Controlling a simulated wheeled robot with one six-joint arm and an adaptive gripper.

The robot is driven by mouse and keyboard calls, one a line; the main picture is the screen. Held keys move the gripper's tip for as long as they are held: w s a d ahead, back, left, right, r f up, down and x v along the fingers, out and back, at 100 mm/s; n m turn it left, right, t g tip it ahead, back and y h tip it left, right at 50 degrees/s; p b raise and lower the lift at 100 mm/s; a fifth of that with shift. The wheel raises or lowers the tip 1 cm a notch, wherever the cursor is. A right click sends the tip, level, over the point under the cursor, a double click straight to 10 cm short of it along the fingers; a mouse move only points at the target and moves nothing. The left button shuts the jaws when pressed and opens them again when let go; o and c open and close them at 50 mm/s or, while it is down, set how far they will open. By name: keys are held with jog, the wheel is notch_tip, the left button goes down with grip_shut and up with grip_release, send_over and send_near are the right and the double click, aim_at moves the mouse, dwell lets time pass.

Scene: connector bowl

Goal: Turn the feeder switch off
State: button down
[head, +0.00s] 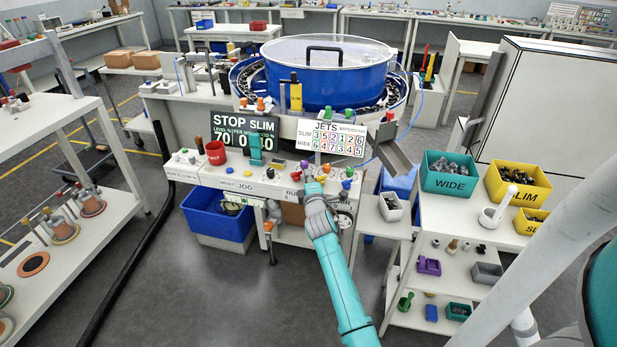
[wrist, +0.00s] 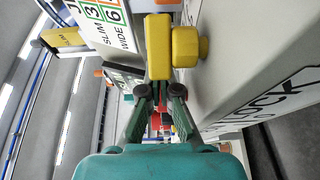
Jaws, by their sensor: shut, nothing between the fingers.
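The feeder's front control panel (head: 262,186) carries several coloured knobs and switches, with labels including JOG and a partly hidden one starting "RU". I cannot tell for certain which control is the feeder switch. My gripper (head: 314,194) is at the panel's right part, hiding some of its front. In the wrist view my gripper (wrist: 160,92) is shut and empty. A yellow block-shaped handle with a round knob (wrist: 190,46) stands right at its fingertips, beside the white panel face. Whether they touch is unclear. The lever positions are too small to read.
A blue bowl (head: 328,80) stands behind the panel, with the STOP SLIM display (head: 245,130) and JETS board (head: 331,138) in front. A blue bin (head: 217,216) sits below. WIDE (head: 449,184) and SLIM (head: 517,196) bins stand on the right. Grey floor at left is free.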

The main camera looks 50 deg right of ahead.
dwell(0.4)
jog(key=v, duration=1.2)
